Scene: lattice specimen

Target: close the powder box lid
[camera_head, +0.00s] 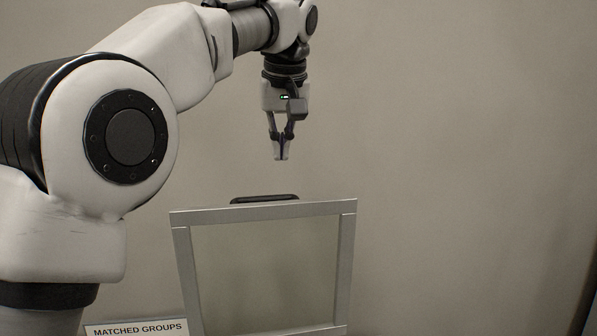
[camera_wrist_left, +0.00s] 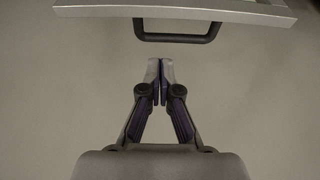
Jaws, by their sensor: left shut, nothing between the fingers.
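The powder box lid (camera_head: 265,265) stands raised in the head view, a clear panel in a grey metal frame, with a black handle (camera_head: 264,199) at its top edge. My left gripper (camera_head: 281,158) is shut and empty, pointing down, and appears above the handle in the head view. In the left wrist view the shut fingertips (camera_wrist_left: 161,64) are apart from the black handle (camera_wrist_left: 178,38), which lies ahead of them along the lid's grey frame (camera_wrist_left: 180,12). The box below the lid is out of view. My right gripper is not in view.
A white sign reading "MATCHED GROUPS" (camera_head: 137,329) is at the lower left, beside the lid's frame. A plain beige wall (camera_head: 450,150) fills the back. The space right of the lid looks free. A dark edge (camera_head: 585,310) shows at the far lower right.

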